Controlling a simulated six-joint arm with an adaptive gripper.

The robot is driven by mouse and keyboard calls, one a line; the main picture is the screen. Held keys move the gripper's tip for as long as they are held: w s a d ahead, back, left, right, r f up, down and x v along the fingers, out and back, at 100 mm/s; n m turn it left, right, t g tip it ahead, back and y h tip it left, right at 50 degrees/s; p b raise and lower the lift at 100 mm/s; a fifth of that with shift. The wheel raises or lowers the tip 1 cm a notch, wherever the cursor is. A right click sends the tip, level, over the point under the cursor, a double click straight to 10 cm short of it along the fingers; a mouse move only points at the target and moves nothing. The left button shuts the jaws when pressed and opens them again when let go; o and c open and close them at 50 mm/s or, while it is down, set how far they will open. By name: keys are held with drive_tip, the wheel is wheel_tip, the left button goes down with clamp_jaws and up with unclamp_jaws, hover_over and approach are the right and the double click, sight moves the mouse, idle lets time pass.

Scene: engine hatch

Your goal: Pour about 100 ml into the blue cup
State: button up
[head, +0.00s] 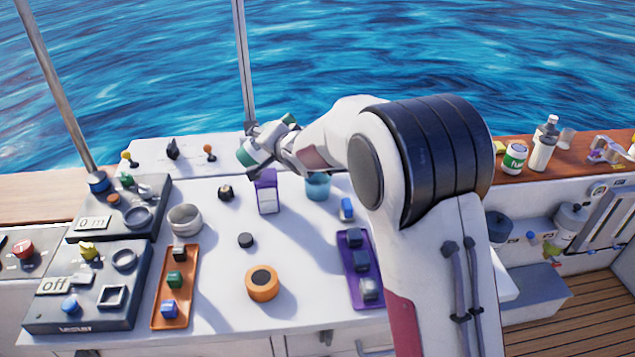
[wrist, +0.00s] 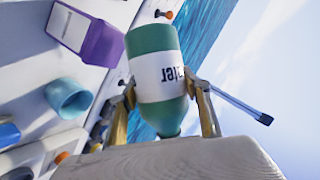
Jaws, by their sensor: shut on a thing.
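My gripper (head: 272,146) is shut on a green bottle (head: 246,157) with a white label, held above the back of the white counter. The bottle is tilted in the head view. In the wrist view the bottle (wrist: 158,85) sits between both fingers of my gripper (wrist: 166,95), its label lettering upside down. The blue cup (head: 317,187) stands upright on the counter, to the right of the bottle and apart from it. The cup also shows in the wrist view (wrist: 68,98). Its contents cannot be made out, and no liquid stream is visible.
A purple box (head: 267,192) stands just left of the cup, below the bottle. A grey ring-like cup (head: 185,218), an orange roll (head: 262,283), an orange tray (head: 175,290) and a purple tray (head: 360,265) occupy the counter. The middle front is mostly clear.

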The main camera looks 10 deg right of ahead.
drive_tip(key=shift+w+d+r+n+h, duration=0.2)
drive_tip(key=shift+d+r+n+h, duration=0.1)
drive_tip(key=shift+d+n+h, duration=0.45)
idle(0.8)
drive_tip(key=shift+w+d+r+n+t+h+b, duration=0.2)
drive_tip(key=shift+d+n+t+h+b, duration=0.1)
drive_tip(key=shift+n+h+b, duration=0.45)
idle(1.3)
drive_tip(key=shift+w+d+n+h, duration=0.1)
drive_tip(key=shift+d+n+h, duration=0.05)
drive_tip(key=shift+n+h, duration=0.7)
idle(0.4)
drive_tip(key=shift+f+n+t+h+b, duration=0.15)
drive_tip(key=shift+n+t+h+b, duration=0.15)
drive_tip(key=shift+n+t+h, duration=0.15)
drive_tip(key=shift+d, duration=0.2)
idle(0.4)
